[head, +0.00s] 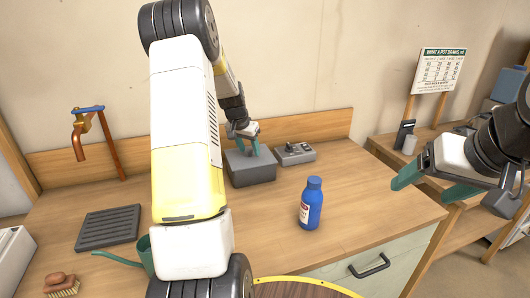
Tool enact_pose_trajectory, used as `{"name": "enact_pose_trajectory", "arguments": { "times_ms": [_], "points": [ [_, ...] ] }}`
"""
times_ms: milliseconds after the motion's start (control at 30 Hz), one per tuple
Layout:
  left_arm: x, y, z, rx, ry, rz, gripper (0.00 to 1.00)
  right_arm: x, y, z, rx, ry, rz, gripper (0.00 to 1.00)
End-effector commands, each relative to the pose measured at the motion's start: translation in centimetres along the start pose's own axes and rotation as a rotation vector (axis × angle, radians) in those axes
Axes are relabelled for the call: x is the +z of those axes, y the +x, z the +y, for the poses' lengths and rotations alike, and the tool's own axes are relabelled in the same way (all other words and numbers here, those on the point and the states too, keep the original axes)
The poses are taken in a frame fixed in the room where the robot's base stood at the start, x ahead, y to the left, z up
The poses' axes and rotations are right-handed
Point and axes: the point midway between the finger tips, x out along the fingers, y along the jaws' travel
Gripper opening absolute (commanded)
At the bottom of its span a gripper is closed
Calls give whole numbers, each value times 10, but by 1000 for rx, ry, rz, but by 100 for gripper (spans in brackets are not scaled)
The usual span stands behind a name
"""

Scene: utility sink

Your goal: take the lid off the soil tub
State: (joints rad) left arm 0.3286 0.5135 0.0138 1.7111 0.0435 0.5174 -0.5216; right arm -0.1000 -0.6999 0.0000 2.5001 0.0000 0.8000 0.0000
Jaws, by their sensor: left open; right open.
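A dark grey box, which looks like the soil tub (252,173), stands on the wooden counter near the back wall, its flat lid (236,156) on top. My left gripper (243,150) is over the lid, teal fingers pointing down and open. The fingertips are at or just above the lid; I cannot tell whether they touch it or whether a handle is between them. My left arm hides part of the counter left of the tub. My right gripper (424,188) is open and empty, above the counter's right edge.
A blue bottle (311,205) stands in front of the tub. A grey device with knobs (295,154) sits right of it. A slotted grey tray (108,228), green watering can (142,252) and brush (61,284) are left. Counter between bottle and right edge is clear.

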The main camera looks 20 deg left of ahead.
Motion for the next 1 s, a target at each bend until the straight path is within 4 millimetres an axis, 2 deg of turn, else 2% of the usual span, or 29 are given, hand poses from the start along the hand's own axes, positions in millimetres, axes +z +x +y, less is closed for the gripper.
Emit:
{"name": "enact_pose_trajectory", "arguments": {
  "times_ms": [133,167,300,400,767,1000],
  "points": [
    [0,0,0,0,0,1,48,0,0,0,0,0,0,77],
    [0,0,0,0,0,1,44,0,0,0,0,0,0,77],
    [0,0,0,0,0,0,16,0,0,0,0,0,0,77],
    [0,0,0,0,0,0,0,0,0,0,0,0,0,77],
    [-1,-2,0,-1,0,1,0,0,0,0,0,0,0,77],
    [-9,-20,0,-2,2,4,0,0,0,0,0,0,0,77]
  ]
}}
